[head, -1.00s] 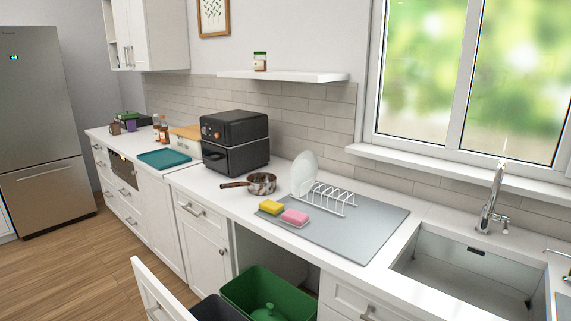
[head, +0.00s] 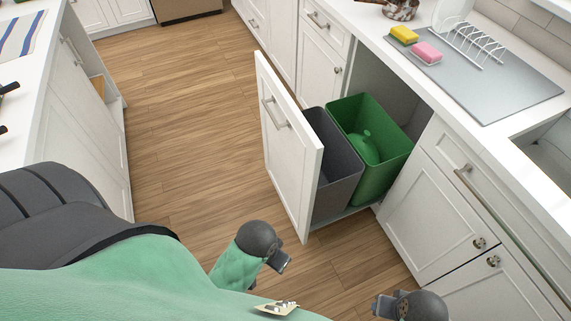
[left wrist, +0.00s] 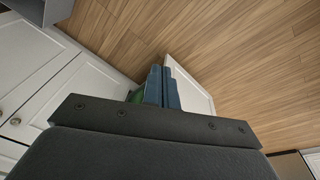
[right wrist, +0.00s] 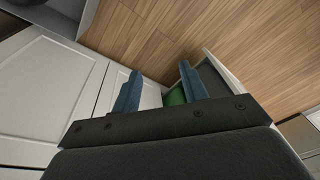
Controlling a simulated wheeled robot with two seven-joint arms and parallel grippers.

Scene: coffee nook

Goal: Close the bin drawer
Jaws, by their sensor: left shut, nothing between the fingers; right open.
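The bin drawer (head: 282,150) is pulled out from the cabinet under the counter. Its white front panel with a metal handle (head: 274,113) stands well away from the cabinet face. A grey bin (head: 338,172) and a green bin (head: 385,160) with a green round-topped object inside sit in it. My left gripper (head: 283,263) is shut and empty, in front of and below the drawer, apart from it; its closed fingers show in the left wrist view (left wrist: 162,88). My right gripper (head: 379,306) is lower right, near the cabinets. Its fingers are spread and empty in the right wrist view (right wrist: 160,90).
White cabinet doors (head: 412,220) stand right of the drawer. Above is the counter with a grey mat (head: 500,85), sponges and a rack. A white island (head: 85,120) stands at the left. The wood floor (head: 190,110) between is clear.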

